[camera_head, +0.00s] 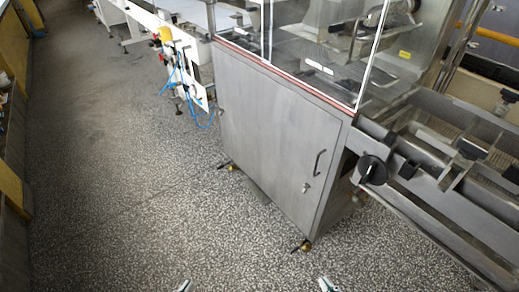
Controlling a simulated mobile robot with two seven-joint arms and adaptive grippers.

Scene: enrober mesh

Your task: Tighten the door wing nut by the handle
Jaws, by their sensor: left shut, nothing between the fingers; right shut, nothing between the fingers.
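The grey metal cabinet door (265,135) fills the middle of the view and looks closed. A dark bow handle (319,163) is on its right side. Just below the handle is a small light metal fitting, which appears to be the wing nut (306,187); it is too small to tell its turn. My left gripper (184,286) shows only its tips at the bottom edge, shut and empty. My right gripper (327,285) shows at the bottom edge further right, also shut and empty. Both are well apart from the door.
Glass panels (320,40) stand above the cabinet. A metal conveyor frame with a black knob (373,170) juts out at the right. Feet (302,246) stick out at the cabinet's base. Blue hoses (178,78) hang at the back. The speckled floor (130,190) is clear at left and front.

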